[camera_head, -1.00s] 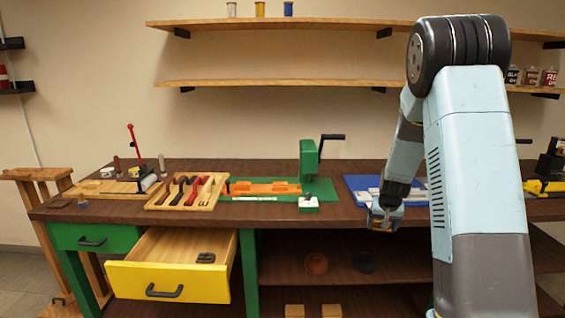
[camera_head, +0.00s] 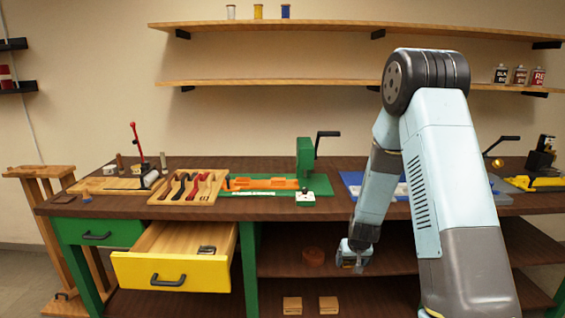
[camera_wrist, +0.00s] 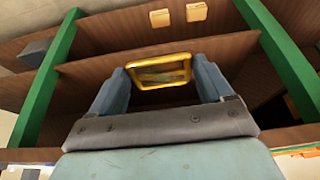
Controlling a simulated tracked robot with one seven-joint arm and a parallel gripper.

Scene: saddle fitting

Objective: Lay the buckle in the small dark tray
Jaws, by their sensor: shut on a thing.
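My gripper (camera_head: 357,266) hangs in front of the open shelf under the bench, below the bench top's front edge. In the wrist view its two blue-grey fingers are shut on a gold-yellow buckle (camera_wrist: 158,59), a rounded rectangular frame held across between them. The buckle is too small to make out in the head view. I cannot clearly pick out the small dark tray now; the part of the shelf behind my gripper is hidden.
Wooden blocks (camera_head: 292,305) lie lower down. A yellow-fronted drawer (camera_head: 190,272) stands open at left with a dark item (camera_head: 207,250) inside. Green bench legs (camera_head: 249,270) and the bench top's edge bound the shelf opening.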

